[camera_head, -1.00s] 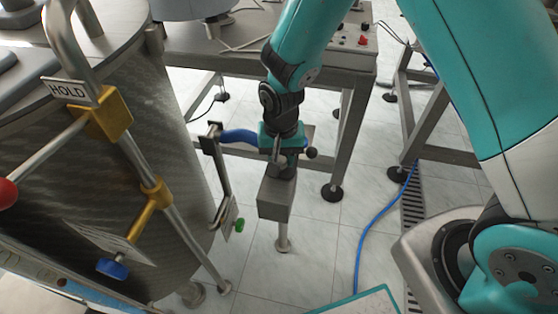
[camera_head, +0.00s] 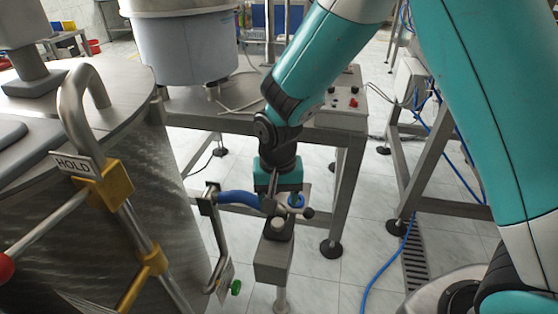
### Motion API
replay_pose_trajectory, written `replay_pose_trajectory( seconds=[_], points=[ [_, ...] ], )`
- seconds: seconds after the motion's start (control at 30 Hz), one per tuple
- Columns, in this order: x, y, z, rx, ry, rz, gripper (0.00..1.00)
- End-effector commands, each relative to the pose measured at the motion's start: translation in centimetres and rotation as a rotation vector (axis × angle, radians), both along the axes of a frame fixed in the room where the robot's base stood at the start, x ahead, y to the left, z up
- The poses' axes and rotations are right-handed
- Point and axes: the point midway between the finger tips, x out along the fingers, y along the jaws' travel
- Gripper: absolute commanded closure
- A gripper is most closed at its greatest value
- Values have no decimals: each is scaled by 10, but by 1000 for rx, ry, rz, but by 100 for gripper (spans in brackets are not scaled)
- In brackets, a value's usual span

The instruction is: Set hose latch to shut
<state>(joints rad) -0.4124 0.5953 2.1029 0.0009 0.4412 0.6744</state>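The hose latch shows as a small metal lever with a dark round knob (camera_head: 309,213), at the coupling on top of a grey box post (camera_head: 273,262), in the middle of the head view. A short blue hose (camera_head: 238,198) reaches the coupling from the left, and a bit of blue shows on its right side. My gripper (camera_head: 280,199) points down right at the coupling, in front of part of it. Its fingers are small and dark here, so I cannot tell whether they are open or shut, or whether they touch the lever.
A metal drum with a bent pipe (camera_head: 85,95), yellow clamps and a HOLD sign (camera_head: 76,164) fills the left. A steel table (camera_head: 345,118) with a control box is behind.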

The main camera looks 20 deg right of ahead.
Motion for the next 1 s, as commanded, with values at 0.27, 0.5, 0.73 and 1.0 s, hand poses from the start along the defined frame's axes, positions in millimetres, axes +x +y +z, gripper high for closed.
replay_pose_trajectory(
  seconds=[0.27,0.5,0.73,1.0],
  points=[
    [1,-1,70,1,-4,-2,42],
    [0,-1,97,-1,-2,-2,42],
    [0,-1,101,-1,0,-2,42],
    [0,-1,101,-1,-1,-2,42]
  ],
)
